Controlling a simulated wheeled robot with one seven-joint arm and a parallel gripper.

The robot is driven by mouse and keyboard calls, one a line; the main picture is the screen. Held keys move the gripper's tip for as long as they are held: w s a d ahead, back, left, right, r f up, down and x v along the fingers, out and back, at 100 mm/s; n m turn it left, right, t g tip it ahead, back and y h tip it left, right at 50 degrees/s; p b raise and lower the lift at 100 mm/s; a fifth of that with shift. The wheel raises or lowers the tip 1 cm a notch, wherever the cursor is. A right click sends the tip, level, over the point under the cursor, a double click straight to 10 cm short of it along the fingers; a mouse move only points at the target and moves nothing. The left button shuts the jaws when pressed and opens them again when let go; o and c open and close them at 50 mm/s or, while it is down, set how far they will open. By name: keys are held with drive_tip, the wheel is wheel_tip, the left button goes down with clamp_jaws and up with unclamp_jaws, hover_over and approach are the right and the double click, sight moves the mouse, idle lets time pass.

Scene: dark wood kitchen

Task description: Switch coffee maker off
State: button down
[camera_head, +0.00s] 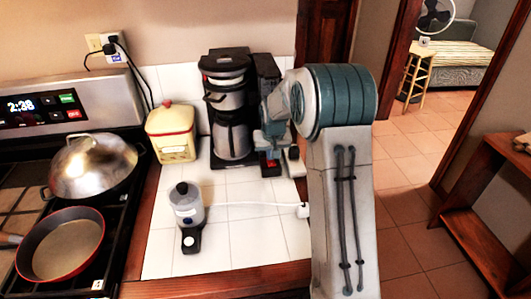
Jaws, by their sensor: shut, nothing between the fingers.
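The coffee maker (229,75) is black and silver and stands at the back of the white tiled counter. Its steel carafe (233,137) sits in its lower part. My gripper (271,151) is shut and empty, at the lower right side of the coffee maker, with its tips pointing down. A small red spot (271,163), which may be the switch, shows right by the fingertips. I cannot tell whether the fingers touch it. My arm covers part of the machine's right side.
A yellow canister (171,133) with a red knob stands left of the coffee maker. A small grinder (187,205) stands on the front tiles, and a white cord (250,204) runs right from it. A stove with a domed lid (93,165) and a red pan (62,244) is at left.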

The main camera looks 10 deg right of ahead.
drive_tip(key=shift+a+f, duration=0.1)
drive_tip(key=shift+a, duration=0.05)
drive_tip(key=shift+s, duration=0.1)
drive_tip(key=shift+s+d+f, duration=0.1)
drive_tip(key=shift+s+d, duration=0.1)
drive_tip(key=shift+s+b, duration=0.5)
drive_tip(key=shift+s, duration=0.1)
drive_tip(key=shift+a, duration=0.1)
drive_tip(key=shift+r, duration=0.2)
drive_tip(key=shift+r, duration=0.3)
drive_tip(key=v, duration=1.3)
drive_tip(key=shift+p, duration=0.35)
